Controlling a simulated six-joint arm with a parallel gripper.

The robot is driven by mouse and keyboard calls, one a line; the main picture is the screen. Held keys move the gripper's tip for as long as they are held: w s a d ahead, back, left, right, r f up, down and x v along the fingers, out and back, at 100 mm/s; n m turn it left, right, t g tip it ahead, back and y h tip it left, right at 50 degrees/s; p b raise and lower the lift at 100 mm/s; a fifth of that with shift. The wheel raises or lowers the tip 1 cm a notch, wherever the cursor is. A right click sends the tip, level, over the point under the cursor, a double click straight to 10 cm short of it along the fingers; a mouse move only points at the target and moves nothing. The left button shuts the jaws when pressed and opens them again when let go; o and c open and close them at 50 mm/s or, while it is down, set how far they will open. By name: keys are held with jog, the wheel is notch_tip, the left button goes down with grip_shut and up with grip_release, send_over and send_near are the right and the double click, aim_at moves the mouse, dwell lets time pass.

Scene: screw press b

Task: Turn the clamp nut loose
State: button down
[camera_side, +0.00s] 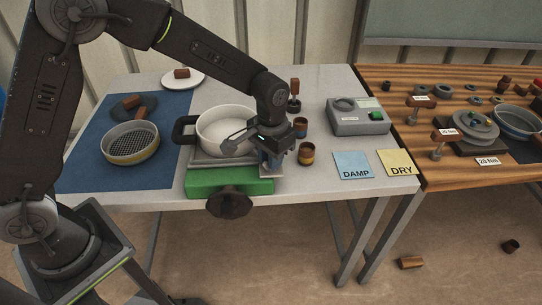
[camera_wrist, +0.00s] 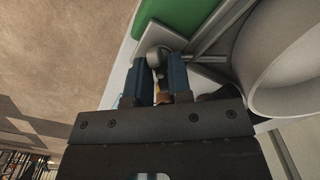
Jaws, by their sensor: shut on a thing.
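My gripper (camera_side: 270,168) points down at the right front corner of the press, beside the white pot (camera_side: 222,127). In the wrist view its two blue fingers (camera_wrist: 161,74) are shut on a small grey rounded part, which I take for the clamp nut (camera_wrist: 157,55). The nut is hidden behind the fingers in the side view. The press has a grey plate (camera_side: 205,161) on a green base (camera_side: 215,184). A dark round knob (camera_side: 230,203) sticks out at the front. The wrist view shows the green base (camera_wrist: 180,18) and the pot's wall (camera_wrist: 285,60) close to the right.
A grey device (camera_side: 358,120) stands at the right back. Small brown cups (camera_side: 306,153) stand just right of my gripper. DAMP (camera_side: 353,165) and DRY (camera_side: 397,162) cards lie farther right. A sieve (camera_side: 130,145) sits on the blue mat (camera_side: 80,165) at left.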

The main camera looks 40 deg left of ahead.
jog(key=shift+n, duration=0.6)
jog(key=c, duration=1.1)
grip_release()
jog(key=shift+c, duration=0.2)
jog(key=shift+r, duration=0.15)
notch_tip(320, 180, up, 14)
jog(key=shift+f, duration=0.2)
